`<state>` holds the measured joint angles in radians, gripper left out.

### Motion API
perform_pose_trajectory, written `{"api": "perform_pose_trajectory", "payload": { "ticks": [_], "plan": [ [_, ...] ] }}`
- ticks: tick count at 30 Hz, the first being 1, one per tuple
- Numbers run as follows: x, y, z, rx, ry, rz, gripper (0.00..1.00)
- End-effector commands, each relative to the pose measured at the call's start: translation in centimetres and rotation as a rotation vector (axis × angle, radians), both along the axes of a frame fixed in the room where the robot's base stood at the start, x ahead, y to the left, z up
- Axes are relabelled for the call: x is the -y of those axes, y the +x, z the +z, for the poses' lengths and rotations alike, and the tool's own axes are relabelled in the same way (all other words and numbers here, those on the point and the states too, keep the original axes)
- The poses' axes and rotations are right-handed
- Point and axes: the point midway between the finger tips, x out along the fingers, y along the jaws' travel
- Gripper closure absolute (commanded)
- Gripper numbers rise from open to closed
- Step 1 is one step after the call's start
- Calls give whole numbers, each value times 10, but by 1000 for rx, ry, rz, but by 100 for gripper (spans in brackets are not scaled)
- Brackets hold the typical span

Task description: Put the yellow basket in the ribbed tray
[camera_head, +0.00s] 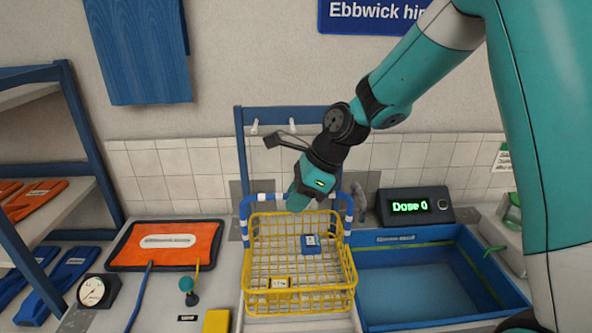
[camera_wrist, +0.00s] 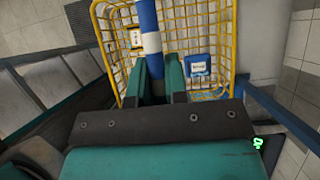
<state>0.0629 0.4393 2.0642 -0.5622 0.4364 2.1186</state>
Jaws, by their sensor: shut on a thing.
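The yellow wire basket (camera_head: 300,302) is in the middle of the head view. It has a blue-and-white striped handle (camera_head: 347,215) at its far side, and a blue block (camera_head: 310,244) and a small yellow block (camera_head: 280,284) show inside it. My gripper (camera_head: 298,203) is shut on the striped handle, which runs between the teal fingers in the wrist view (camera_wrist: 160,92). The basket (camera_wrist: 232,45) also shows there, beyond the fingers. I cannot tell from these views whether the basket touches the surface below. I cannot clearly make out the ribbed tray.
A blue basin (camera_head: 405,290) is right of the basket, with a black display unit (camera_head: 415,205) behind it. An orange panel (camera_head: 167,244), a gauge (camera_head: 92,291) and a green-knobbed lever (camera_head: 187,285) are to the left. A blue-framed shelf (camera_head: 85,150) stands far left.

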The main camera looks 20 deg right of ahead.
Motion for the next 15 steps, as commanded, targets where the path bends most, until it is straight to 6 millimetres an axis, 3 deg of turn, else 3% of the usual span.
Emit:
{"api": "perform_pose_trajectory", "payload": {
  "ticks": [6, 15],
  "plan": [
    [-1, 0, -39, 0, 2, 0, 100],
    [0, 0, -61, 0, 1, 0, 100]
  ]
}}
